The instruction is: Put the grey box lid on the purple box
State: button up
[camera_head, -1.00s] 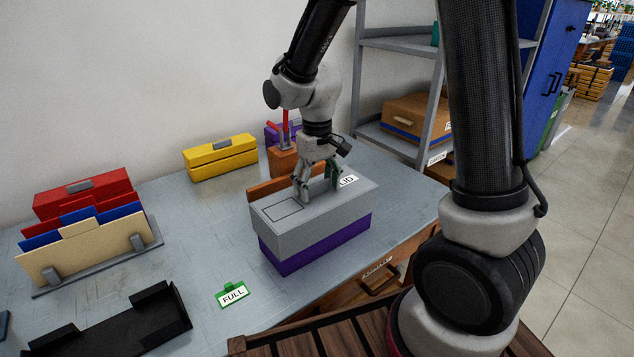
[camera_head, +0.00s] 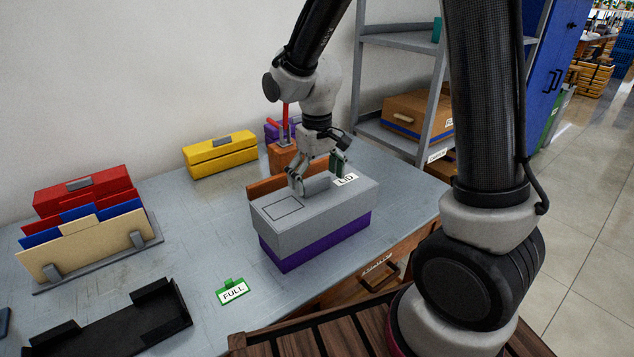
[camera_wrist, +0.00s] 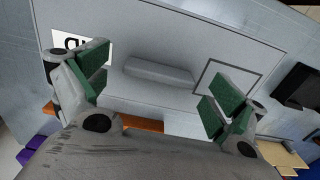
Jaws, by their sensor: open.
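The grey box lid (camera_head: 290,227) sits on top of the purple box (camera_head: 318,243), whose lower part shows below the lid. The lid carries a white "LID" label (camera_head: 345,180) at its right end, a drawn rectangle at its left end and a raised grey handle. My gripper (camera_head: 318,183) is over the middle of the lid with its fingers apart. In the wrist view, my gripper (camera_wrist: 155,85) is open, its green-padded fingers on either side of the lid's handle (camera_wrist: 158,73) with gaps between. Most of the purple box is hidden under the lid.
An orange-brown block (camera_head: 270,186) stands directly behind the box. A green "FULL" tag (camera_head: 232,291) lies in front left. A black tray (camera_head: 130,318), a folder rack, and red and yellow boxes (camera_head: 220,156) stand on the left and back. The table's front edge is close to the box.

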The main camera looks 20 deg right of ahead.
notch_tip(320, 180, up, 11)
dwell(0.3)
jog(key=s+d+r+m+t, duration=0.1)
jog(key=s+d+r+t, duration=0.1)
jog(key=s+d, duration=0.5)
jog(key=s+d+r+m+t, duration=0.2)
jog(key=s+d+r, duration=0.2)
jog(key=s+d, duration=0.4)
jog(key=s, duration=0.4)
jog(key=shift+r, duration=0.2)
